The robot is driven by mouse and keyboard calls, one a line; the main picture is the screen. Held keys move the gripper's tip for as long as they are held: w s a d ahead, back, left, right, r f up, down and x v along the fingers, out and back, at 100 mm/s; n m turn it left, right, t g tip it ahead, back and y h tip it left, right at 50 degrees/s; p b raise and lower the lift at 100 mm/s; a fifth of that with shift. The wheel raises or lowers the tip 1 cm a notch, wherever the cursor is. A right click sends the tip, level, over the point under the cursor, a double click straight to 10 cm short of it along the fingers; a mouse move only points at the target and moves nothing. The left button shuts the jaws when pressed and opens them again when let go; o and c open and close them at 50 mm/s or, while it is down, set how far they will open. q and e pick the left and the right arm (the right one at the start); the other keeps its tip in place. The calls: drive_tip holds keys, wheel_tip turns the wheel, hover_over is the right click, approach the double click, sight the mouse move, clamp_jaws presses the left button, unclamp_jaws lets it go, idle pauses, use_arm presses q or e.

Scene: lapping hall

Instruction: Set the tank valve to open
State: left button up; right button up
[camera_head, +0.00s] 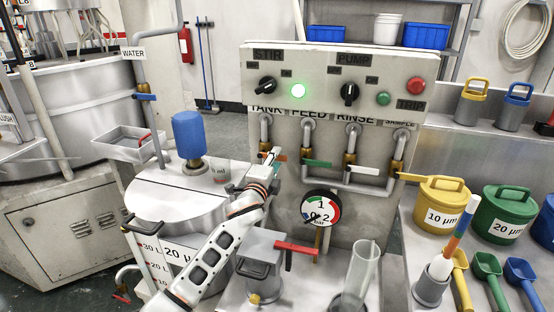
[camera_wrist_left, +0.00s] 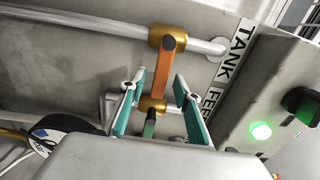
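The tank valve is the leftmost brass valve under the TANK label on the grey panel. Its orange handle (camera_head: 281,157) points sideways to the right, across the vertical pipe. In the left wrist view the orange handle (camera_wrist_left: 164,66) sticks out crosswise from the brass body (camera_wrist_left: 158,36). My left gripper (camera_head: 271,160) is close in front of this valve and covers part of it. In the left wrist view its teal fingers (camera_wrist_left: 156,92) stand apart, one on each side of the handle's free end, with gaps showing. My right gripper is not in view.
The feed valve's green handle (camera_head: 317,163) is just right of my gripper, then the rinse valve's white handle (camera_head: 362,170). A pressure gauge (camera_head: 321,208) sits below. The blue-capped tank lid (camera_head: 165,205) is left. A red handle (camera_head: 297,248) is lower.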

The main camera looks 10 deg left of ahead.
use_arm(q)
drive_tip(key=shift+w, duration=1)
clamp_jaws()
